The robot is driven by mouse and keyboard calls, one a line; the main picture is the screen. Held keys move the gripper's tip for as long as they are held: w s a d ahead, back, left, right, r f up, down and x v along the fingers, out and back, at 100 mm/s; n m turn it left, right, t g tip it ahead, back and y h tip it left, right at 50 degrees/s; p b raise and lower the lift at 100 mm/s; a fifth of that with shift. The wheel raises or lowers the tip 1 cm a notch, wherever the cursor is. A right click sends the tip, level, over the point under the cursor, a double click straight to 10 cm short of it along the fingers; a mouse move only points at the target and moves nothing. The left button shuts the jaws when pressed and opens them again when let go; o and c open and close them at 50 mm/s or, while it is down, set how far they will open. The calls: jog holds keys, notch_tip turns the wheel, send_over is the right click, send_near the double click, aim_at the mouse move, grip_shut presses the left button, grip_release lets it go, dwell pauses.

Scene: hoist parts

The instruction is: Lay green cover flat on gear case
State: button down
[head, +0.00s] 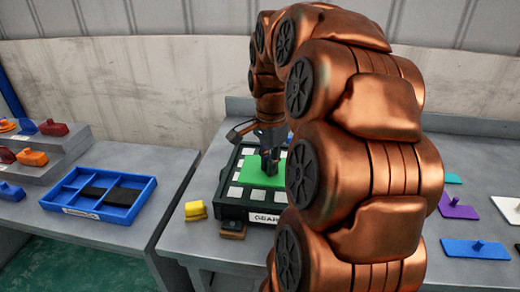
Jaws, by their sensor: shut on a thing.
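The green cover (258,180) is a flat green plate at the middle of the gear case. The gear case (232,207) is a dark box with pale square pads around its top and a partly hidden label on its front. My gripper (269,170) points down and is shut on the green cover, at its middle. The cover looks level and very near or on the top of the case; I cannot tell whether it touches. My copper arm hides the right side of the case and of the cover.
A yellow block (195,210) lies left of the case. A blue divided tray (122,213) with black pieces is on the left table. Purple (458,207), blue (476,249) and white (508,208) plates lie at right. Coloured parts stand on grey steps (60,145) at far left.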

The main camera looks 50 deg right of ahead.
jog(key=w+d, duration=0.2)
jog(key=w, duration=0.1)
jog(key=w+d+p, duration=0.1)
jog(key=w+d, duration=0.1)
jog(key=w, duration=0.1)
jog(key=w+d+f+p, duration=0.1)
jog(key=w+d, duration=0.2)
jog(key=shift+w, duration=0.1)
jog(key=shift+w+d, duration=0.1)
jog(key=shift+w+d+f, duration=0.1)
jog(key=shift+w, duration=0.05)
notch_tip(320, 180, down, 2)
jog(key=shift+f+p, duration=0.1)
jog(key=shift+p, duration=0.25)
jog(key=shift+f, duration=0.65)
jog(key=shift+f, duration=0.1)
jog(key=c, duration=1.6)
grip_release()
jog(key=shift+f, duration=0.1)
jog(key=o, duration=0.5)
jog(key=shift+c, duration=0.2)
